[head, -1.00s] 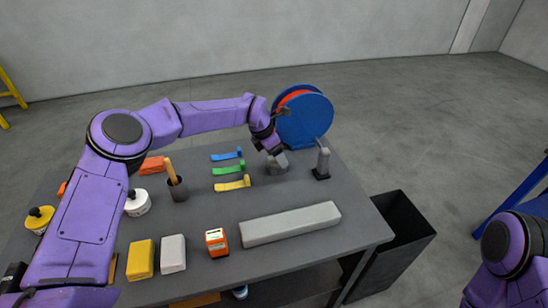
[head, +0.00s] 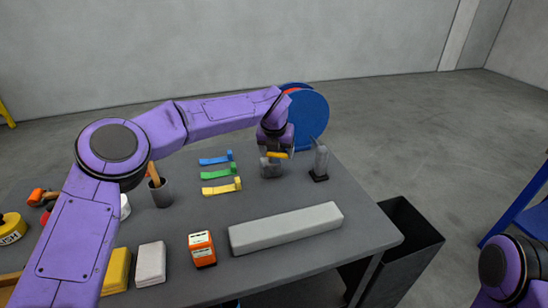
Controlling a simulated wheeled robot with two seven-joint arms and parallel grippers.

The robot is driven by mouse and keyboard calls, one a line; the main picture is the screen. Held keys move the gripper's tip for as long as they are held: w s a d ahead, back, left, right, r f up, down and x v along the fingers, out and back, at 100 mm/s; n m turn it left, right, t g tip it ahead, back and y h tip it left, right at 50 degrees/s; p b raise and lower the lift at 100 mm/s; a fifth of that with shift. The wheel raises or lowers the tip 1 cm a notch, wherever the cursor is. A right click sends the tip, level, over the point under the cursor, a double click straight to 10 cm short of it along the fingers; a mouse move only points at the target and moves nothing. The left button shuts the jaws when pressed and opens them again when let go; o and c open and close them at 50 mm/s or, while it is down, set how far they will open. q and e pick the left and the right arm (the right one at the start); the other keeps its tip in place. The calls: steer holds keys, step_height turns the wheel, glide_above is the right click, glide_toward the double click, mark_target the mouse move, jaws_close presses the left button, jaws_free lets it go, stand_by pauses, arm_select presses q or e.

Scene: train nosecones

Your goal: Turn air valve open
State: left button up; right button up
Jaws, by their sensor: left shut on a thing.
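The air valve is a small grey block (head: 270,168) at the back right of the table, with a yellow-orange handle (head: 279,155) on top. My left gripper (head: 276,152) points down over it and is shut on the handle. The fingers and wrist hide part of the valve. Only a purple part of my right arm shows at the lower right; its gripper is out of view.
A blue reel (head: 308,120) stands just behind my gripper. A grey post (head: 320,162) stands right of the valve. Blue, green and yellow levers (head: 221,187) lie to the left. A long grey bar (head: 285,228) lies in front. A black bin (head: 405,245) stands off the table's right edge.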

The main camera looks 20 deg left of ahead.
arm_select(q)
steer(key=n, duration=0.1)
steer(key=n+y, duration=0.1)
steer(key=shift+w+d+r+n, duration=0.1)
steer(key=shift+w+r+n, duration=0.1)
steer(key=shift+w+n, duration=0.15)
steer(key=shift+w+n+g+y, duration=0.2)
steer(key=shift+n+y, duration=0.1)
steer(key=shift+n, duration=0.4)
steer(key=shift+w+n+g+y, duration=0.15)
steer(key=shift+n+y, duration=0.15)
steer(key=shift+n, duration=0.35)
steer(key=o, duration=1.1)
steer(key=shift+c, duration=0.2)
steer(key=shift+f, duration=0.1)
